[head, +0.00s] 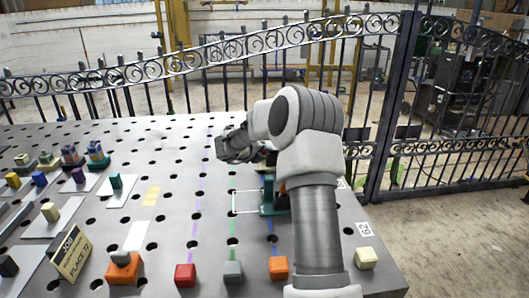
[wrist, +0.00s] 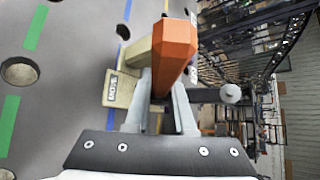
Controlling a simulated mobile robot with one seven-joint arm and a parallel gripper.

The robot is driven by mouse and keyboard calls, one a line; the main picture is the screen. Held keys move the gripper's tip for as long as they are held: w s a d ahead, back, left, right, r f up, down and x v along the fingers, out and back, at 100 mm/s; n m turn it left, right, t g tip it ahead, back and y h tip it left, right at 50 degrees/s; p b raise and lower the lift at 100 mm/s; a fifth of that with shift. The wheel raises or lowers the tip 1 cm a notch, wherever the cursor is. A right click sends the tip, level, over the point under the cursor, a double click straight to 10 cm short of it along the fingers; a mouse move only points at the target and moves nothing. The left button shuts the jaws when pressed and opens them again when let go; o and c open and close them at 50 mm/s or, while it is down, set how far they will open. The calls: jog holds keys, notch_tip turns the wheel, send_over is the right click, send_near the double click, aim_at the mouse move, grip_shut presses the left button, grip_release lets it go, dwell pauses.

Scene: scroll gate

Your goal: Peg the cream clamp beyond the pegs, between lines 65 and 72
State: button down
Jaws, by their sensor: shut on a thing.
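My gripper (wrist: 165,95) is shut on an orange faceted handle (wrist: 175,50) in the wrist view. A cream body with a dark printed label (wrist: 122,88) sits directly beside and behind the handle; it looks like the cream clamp. Whether the clamp touches the table is hidden. In the head view my gripper (head: 232,148) is over the far right part of the holed table (head: 150,185), and the arm hides most of what it holds. Coloured lines, purple (head: 196,205), green (head: 232,225) and blue (head: 272,232), run along the table.
A teal fixture (head: 268,196) with white rods stands beside my arm. Red (head: 185,275), grey (head: 233,272) and orange (head: 278,268) blocks line the near edge. A sign reading PLACE 72 (head: 72,254) stands at left. An iron fence (head: 215,60) runs behind.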

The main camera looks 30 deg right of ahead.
jog(key=shift+f+b, duration=0.55)
jog(key=shift+f, duration=0.05)
dwell(0.3)
jog(key=c, duration=0.7)
grip_release()
jog(key=shift+f, duration=0.3)
jog(key=shift+s+a+r, duration=0.15)
jog(key=shift+a+r, duration=0.15)
jog(key=shift+a, duration=0.05)
jog(key=p+v, duration=0.2)
jog(key=v, duration=1.4)
jog(key=shift+s+a+r, duration=0.2)
jog(key=shift+a, duration=0.05)
